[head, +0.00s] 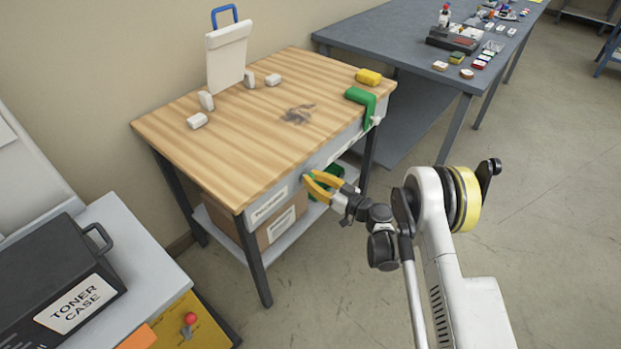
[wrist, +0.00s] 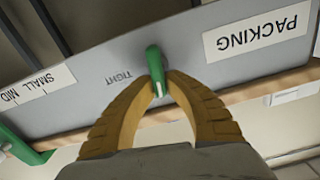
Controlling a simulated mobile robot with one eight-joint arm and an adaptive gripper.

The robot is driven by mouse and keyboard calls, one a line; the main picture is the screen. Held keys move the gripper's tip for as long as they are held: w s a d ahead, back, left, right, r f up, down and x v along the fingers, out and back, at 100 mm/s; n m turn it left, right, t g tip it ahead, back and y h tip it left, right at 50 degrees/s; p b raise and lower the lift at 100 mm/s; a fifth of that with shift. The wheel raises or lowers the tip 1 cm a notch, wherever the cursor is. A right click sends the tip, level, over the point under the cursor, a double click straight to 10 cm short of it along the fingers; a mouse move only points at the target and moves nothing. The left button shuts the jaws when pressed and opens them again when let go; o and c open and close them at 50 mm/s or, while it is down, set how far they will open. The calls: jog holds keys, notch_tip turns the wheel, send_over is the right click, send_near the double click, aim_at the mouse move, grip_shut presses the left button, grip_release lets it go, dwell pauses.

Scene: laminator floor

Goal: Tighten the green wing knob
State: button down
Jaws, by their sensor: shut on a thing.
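The green wing knob (wrist: 155,64) sits on the grey front panel (wrist: 105,85) of the wood-topped bench. In the wrist view it stands nearly upright, with a white mark at its lower end. My gripper (wrist: 157,84) has yellow fingers shut on the knob's lower part, one on each side. In the head view my gripper (head: 317,186) reaches the bench front, and its fingers largely hide the knob.
A green clamp-like bracket (head: 363,104) grips the bench's right corner. White blocks, a yellow block (head: 369,77) and an upright white panel (head: 227,55) stand on the bench top (head: 265,115). A cardboard box (head: 282,222) is below. The floor at right is clear.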

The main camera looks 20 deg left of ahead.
jog(key=m, duration=0.4)
jog(key=shift+w+d+f, duration=0.1)
jog(key=shift+w, duration=0.25)
jog(key=m, duration=0.4)
jog(key=shift+w+d+f, duration=0.1)
jog(key=shift+w+f, duration=0.1)
jog(key=m, duration=0.4)
jog(key=shift+w+d+f+m, duration=0.1)
jog(key=shift+w+f+m, duration=0.05)
jog(key=shift+f+m, duration=0.3)
jog(key=shift+m, duration=0.8)
jog(key=shift+f+m, duration=0.15)
jog(key=shift+m, duration=0.8)
jog(key=c, duration=1.4)
grip_release()
